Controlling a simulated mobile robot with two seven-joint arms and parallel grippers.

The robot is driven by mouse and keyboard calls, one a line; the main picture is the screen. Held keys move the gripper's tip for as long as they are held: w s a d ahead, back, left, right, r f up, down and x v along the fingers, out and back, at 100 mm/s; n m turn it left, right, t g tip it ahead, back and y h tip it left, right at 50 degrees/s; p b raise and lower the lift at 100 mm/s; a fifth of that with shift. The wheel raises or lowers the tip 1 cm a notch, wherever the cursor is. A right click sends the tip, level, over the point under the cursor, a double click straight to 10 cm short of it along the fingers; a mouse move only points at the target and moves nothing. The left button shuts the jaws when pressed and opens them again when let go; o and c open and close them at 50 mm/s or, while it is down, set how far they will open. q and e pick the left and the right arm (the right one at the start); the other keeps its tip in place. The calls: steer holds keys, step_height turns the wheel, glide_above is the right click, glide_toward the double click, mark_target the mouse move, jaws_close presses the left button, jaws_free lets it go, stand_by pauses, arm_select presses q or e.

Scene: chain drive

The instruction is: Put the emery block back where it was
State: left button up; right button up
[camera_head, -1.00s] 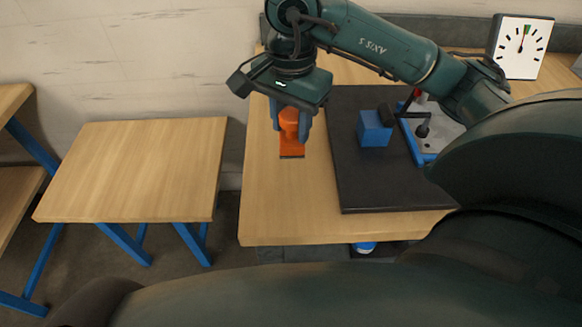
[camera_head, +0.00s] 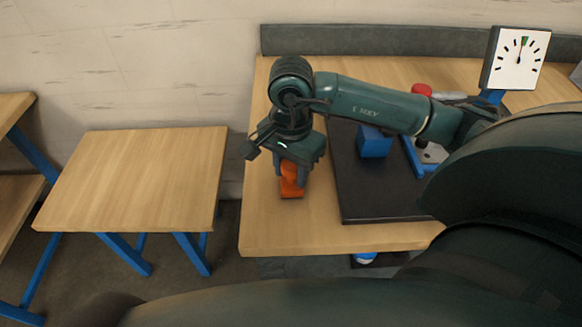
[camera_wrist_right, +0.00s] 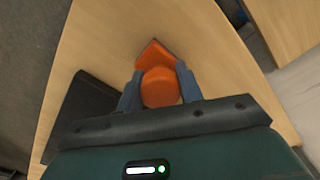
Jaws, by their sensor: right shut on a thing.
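The orange emery block (camera_head: 291,186) is at the left part of the wooden bench, left of the black mat. My right gripper (camera_head: 292,172) is shut on its knob from above. In the right wrist view, the two blue fingers of my right gripper (camera_wrist_right: 159,88) sit on either side of the orange knob, and the block's base (camera_wrist_right: 155,55) shows beyond it. The block looks close to the bench top; I cannot tell whether it touches. My left gripper is not in view.
The black mat (camera_head: 376,205) carries a blue block (camera_head: 374,142) and a blue-edged fixture (camera_head: 412,158). A white dial (camera_head: 515,58) stands at the back right. Bare bench (camera_head: 285,228) lies in front of the emery block. A separate wooden table (camera_head: 135,175) stands left, across a gap.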

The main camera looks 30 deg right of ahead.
mark_target(290, 164)
steer(key=o, duration=0.6)
steer(key=shift+f, duration=0.1)
steer(key=o, duration=0.4)
steer(key=shift+o, duration=0.2)
steer(key=shift+r+p, duration=0.35)
steer(key=shift+p, duration=0.1)
step_height(290, 164, up, 7)
steer(key=shift+w+f+b, duration=0.1)
steer(key=shift+b, duration=0.45)
step_height(290, 164, up, 5)
steer(key=shift+f+p, duration=0.1)
steer(key=shift+p, duration=0.2)
steer(key=shift+s, duration=0.2)
